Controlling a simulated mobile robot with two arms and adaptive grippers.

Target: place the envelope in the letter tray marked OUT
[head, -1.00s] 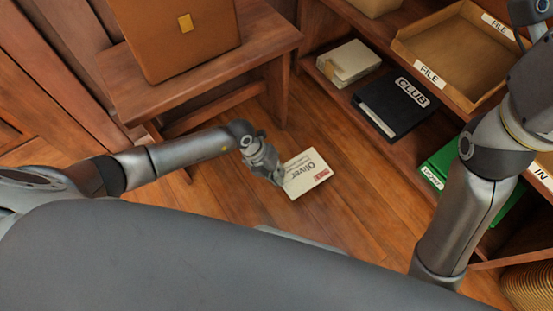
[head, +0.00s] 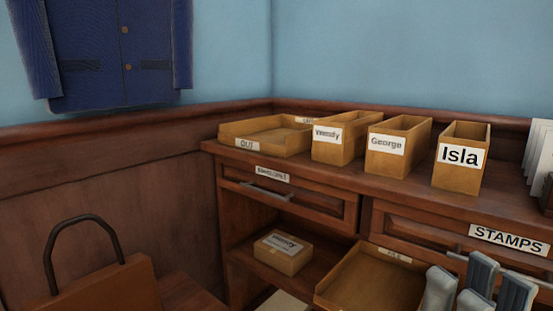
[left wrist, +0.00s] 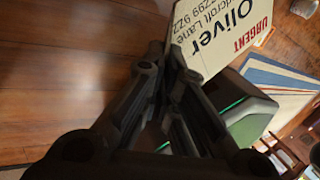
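The letter tray marked OUT (head: 247,145) is a shallow wooden tray on the cabinet top, at the corner end, in the head view. The envelope (left wrist: 225,28), pale with "Oliver" and a red "URGENT", shows at the top of the left wrist view. My left gripper (left wrist: 168,58) has its fingers close together at the envelope's edge and appears shut on it; the exact contact is dark. The left gripper is outside the head view. My right gripper (head: 478,285) shows at the bottom right of the head view, below the STAMPS drawer, with fingers apart and nothing visible between them.
Boxes marked Wendy (head: 340,137), George (head: 398,147) and Isla (head: 461,158) stand right of the OUT tray. Another tray is partly hidden behind it. A shelf below holds a small box (head: 283,252) and a FILE tray (head: 370,282). A brown bag (head: 105,285) stands lower left.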

